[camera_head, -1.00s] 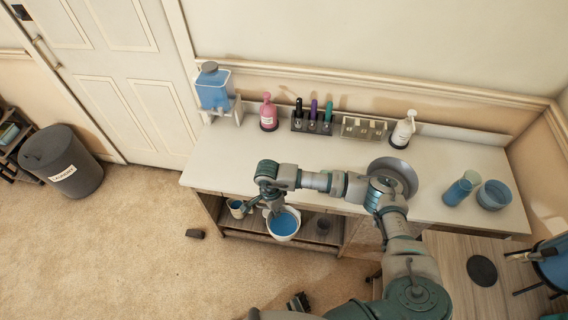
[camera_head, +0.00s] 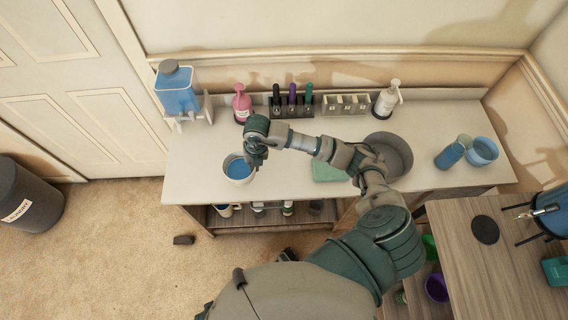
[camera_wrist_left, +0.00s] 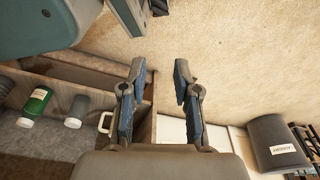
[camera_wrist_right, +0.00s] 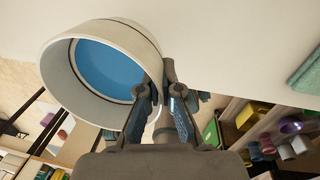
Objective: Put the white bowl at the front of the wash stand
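The white bowl (camera_head: 239,180), blue inside, is at the front left of the white-topped wash stand (camera_head: 207,150). I cannot tell whether it touches the top or hangs just above it. My right gripper (camera_head: 254,160) is at the bowl's right rim. In the right wrist view, the bowl (camera_wrist_right: 115,35) is tilted in the picture, and its wall runs between the fingers of my right gripper (camera_wrist_right: 163,105), which are closed on it. My left gripper is outside the head view; in its wrist view, its fingers (camera_wrist_left: 160,85) are apart and empty.
A blue dispenser (camera_head: 177,92), a pink bottle (camera_head: 242,104), a rack of bottles (camera_head: 292,110) and a white bottle (camera_head: 386,100) line the back. A round grey basin (camera_head: 398,150), green cloth (camera_head: 328,171) and blue cups (camera_head: 450,155) are farther right. Below is an open shelf (camera_head: 262,220).

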